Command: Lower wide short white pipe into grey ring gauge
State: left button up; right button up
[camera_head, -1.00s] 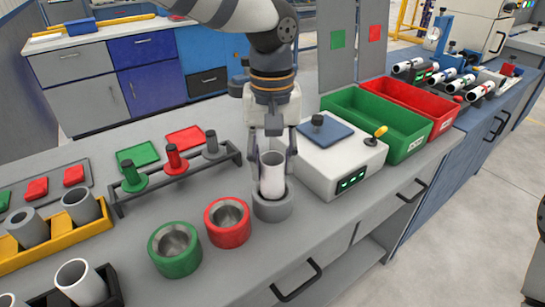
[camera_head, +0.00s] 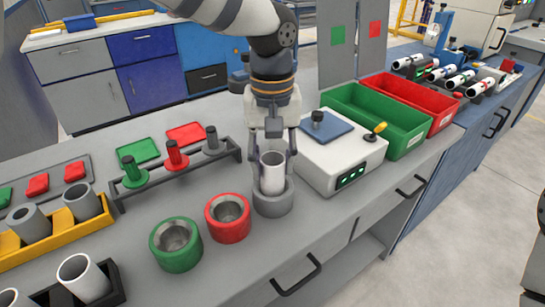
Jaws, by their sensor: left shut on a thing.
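The wide short white pipe (camera_head: 272,175) stands upright with its lower end inside the grey ring gauge (camera_head: 273,203). Its upper part shows above the ring's rim. My left gripper (camera_head: 272,158) comes down from above and is shut on the pipe, with a finger on each side of it. The grey ring gauge sits on the grey bench at the right end of a row, beside the red ring gauge (camera_head: 228,217) and the green ring gauge (camera_head: 176,244). How deep the pipe sits inside is hidden by the ring wall. My right gripper is not in view.
A white device (camera_head: 335,160) with a blue plate stands close right of the gripper. Behind the rings is a rack (camera_head: 190,172) with green, red and grey plugs. Green (camera_head: 400,137) and red (camera_head: 440,112) bins stand at right. A yellow tray (camera_head: 60,232) holds grey pipes at left.

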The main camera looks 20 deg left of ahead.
pick_arm(q)
jog(key=o, duration=1.2)
notch_tip(320, 180, up, 12)
